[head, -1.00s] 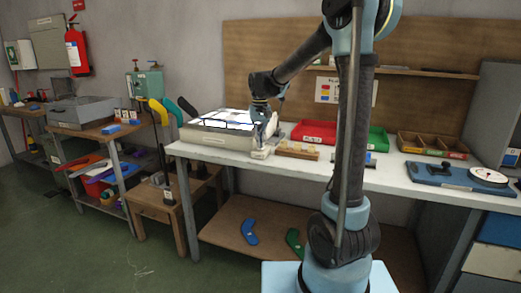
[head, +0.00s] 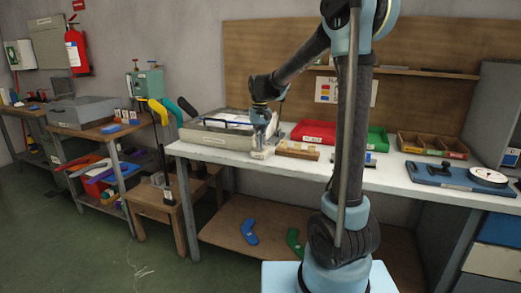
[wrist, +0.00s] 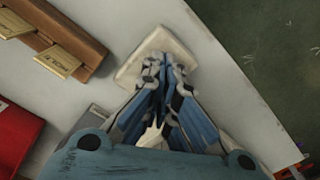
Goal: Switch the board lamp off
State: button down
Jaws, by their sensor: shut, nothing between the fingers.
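The board (head: 206,139) is a grey slanted box at the left end of the white bench, with a dark clamp bar across it. Its face looks dull, with no bright glow. A small off-white switch box (head: 260,154) stands at the bench's front edge, right of the board. My gripper (head: 263,143) points down over this box, fingers together and empty. In the wrist view the fingertips (wrist: 163,62) are at the box (wrist: 152,48) and hide part of it. I cannot tell whether they touch it, and the switch itself is hidden.
A wooden block with labels (head: 297,150) lies right of the switch box. Red (head: 314,132) and green (head: 377,140) trays stand behind it. A lower wooden table (head: 150,197) stands to the left. The bench front edge is close to my gripper.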

jog(key=shift+r, duration=3.5)
jog(key=shift+s, duration=0.1)
jog(key=s+d, duration=0.9)
jog(key=s+d+f+m+t, duration=0.1)
jog(key=s+d+f, duration=0.5)
jog(key=s, duration=0.5)
jog(key=s+d+f+t, duration=0.1)
jog(key=s+d+f, duration=0.5)
jog(key=s+f, duration=0.5)
jog(key=shift+s+d+f+m, duration=0.2)
jog(key=shift+s+m, duration=0.1)
jog(key=shift+m, duration=0.1)
jog(key=shift+w+f, duration=0.15)
jog(key=shift+w, duration=0.3)
